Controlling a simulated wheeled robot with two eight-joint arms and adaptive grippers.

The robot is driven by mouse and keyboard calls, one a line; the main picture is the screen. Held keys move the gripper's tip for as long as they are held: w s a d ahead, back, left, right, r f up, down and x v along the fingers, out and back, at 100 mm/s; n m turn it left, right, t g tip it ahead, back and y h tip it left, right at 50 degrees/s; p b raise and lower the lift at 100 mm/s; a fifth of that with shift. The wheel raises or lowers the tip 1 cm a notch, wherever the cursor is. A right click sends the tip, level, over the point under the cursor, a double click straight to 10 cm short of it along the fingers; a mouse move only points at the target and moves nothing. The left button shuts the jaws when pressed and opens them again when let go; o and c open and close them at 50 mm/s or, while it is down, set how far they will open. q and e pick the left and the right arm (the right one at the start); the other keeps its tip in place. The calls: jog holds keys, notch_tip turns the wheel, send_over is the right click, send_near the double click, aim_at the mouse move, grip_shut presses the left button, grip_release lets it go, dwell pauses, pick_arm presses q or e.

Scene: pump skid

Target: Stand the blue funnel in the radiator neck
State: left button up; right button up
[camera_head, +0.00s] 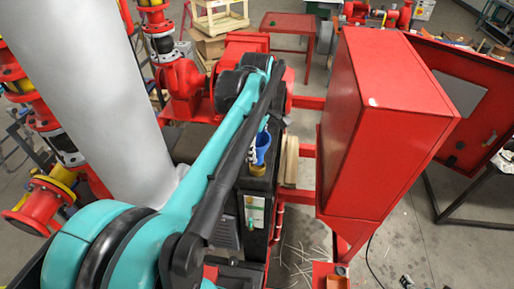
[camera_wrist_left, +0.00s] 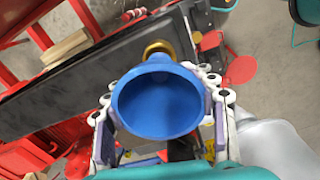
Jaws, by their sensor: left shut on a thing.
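The blue funnel (camera_wrist_left: 158,103) fills the middle of the left wrist view, its wide mouth facing the camera. My left gripper (camera_wrist_left: 160,108) is shut on it, with a finger on each side of the cone. The brass radiator neck (camera_wrist_left: 158,48) shows just beyond the funnel's rim; the funnel's spout is hidden, so I cannot tell whether it is inside the neck. In the head view the funnel (camera_head: 263,147) is upright above the neck (camera_head: 257,168) on the black radiator top (camera_head: 258,183). My left arm partly covers the gripper there. My right gripper is not in view.
A tall red cabinet (camera_head: 378,110) stands close to the right of the radiator, with its door (camera_head: 455,95) open. A thick grey pipe (camera_head: 95,80) rises at left. Red pumps and valves (camera_head: 180,82) stand behind.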

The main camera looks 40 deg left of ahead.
pick_arm(q)
jog(key=shift+f+b, duration=1.2)
jog(key=shift+f, duration=0.55)
dwell(0.3)
jog(key=o, duration=1.4)
jog(key=shift+o, duration=0.2)
jog(key=shift+r, duration=0.1)
notch_tip(320, 180, up, 12)
jog(key=shift+f, duration=0.1)
